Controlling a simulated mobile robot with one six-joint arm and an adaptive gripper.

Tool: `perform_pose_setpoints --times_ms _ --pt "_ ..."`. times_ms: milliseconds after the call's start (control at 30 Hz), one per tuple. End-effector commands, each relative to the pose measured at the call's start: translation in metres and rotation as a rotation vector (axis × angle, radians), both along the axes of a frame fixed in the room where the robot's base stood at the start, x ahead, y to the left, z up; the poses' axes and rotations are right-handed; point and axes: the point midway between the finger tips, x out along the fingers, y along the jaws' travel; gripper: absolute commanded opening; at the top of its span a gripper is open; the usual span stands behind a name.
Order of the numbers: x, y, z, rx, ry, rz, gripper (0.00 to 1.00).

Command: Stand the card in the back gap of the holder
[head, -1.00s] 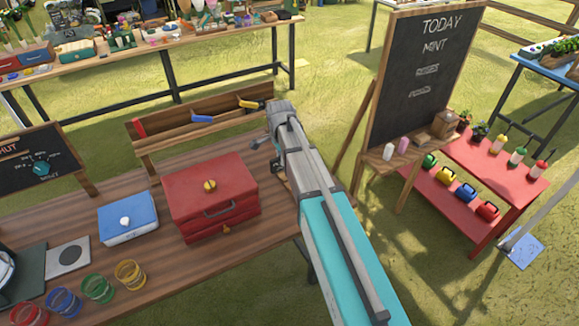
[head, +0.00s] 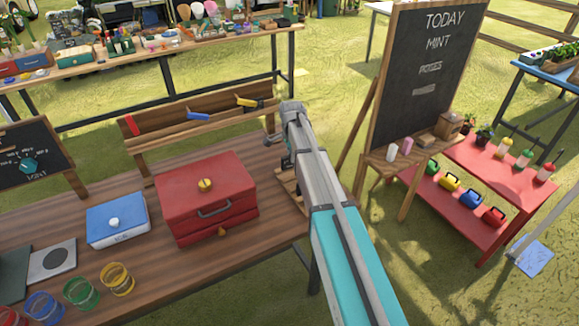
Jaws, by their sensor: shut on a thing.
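My gripper (head: 287,161) hangs at the far end of my arm, over the right end of the wooden table. Only a small dark part of it shows, and my own arm hides the rest. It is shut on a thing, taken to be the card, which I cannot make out. A light wooden piece (head: 291,187), possibly the holder, lies on the table just below my gripper and is partly hidden by the arm. Its gaps cannot be told apart from here.
A wooden rack (head: 205,135) runs along the table's back edge. A tall chalkboard (head: 422,75) and a red shelf (head: 495,165) stand to the right.

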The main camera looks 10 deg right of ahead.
Motion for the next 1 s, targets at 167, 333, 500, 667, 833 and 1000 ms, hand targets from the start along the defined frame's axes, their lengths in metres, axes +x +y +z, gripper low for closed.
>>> perform_pose_setpoints --times_ms 167,333,500,667,833,1000 --pt "0.0 0.0 0.0 0.0 0.0 0.0 0.0" --pt "0.0 0.0 0.0 0.0 0.0 0.0 0.0" --pt "0.005 -0.002 -0.008 0.0 0.0 0.0 0.0" --pt "0.007 -0.004 -0.021 0.0 0.0 0.001 0.0" --pt "0.007 -0.004 -0.035 0.0 0.0 0.001 0.0" --pt "0.007 -0.004 -0.04 0.0 0.0 0.001 0.0"
